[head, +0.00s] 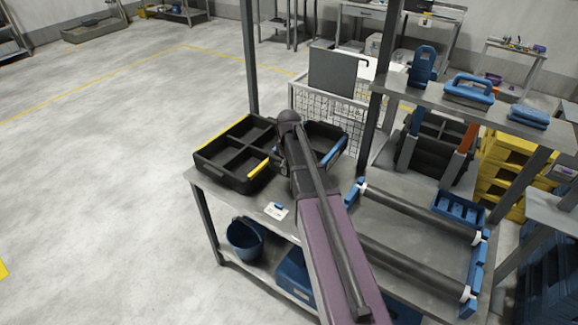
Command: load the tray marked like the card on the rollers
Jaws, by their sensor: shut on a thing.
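A black divided tray with yellow handles (212,160) sits at the left end of the grey table. A second black tray with a blue handle (334,152) is to its right, partly hidden behind my arm. A small white card with a blue mark (277,211) lies near the table's front edge. My gripper (285,165) is low between the two trays, at the left side of the blue-handled tray. It is shut on that tray, but my arm hides the fingers and the contact. The two dark rollers (420,214) in their blue-ended frame are empty, at right.
A dark post (250,60) rises behind the yellow-handled tray, and another (378,85) stands behind the rollers. A shelf (500,118) with blue items overhangs the back right. A white mesh cart (330,112) is behind the table. A blue bucket (245,238) sits on the lower shelf.

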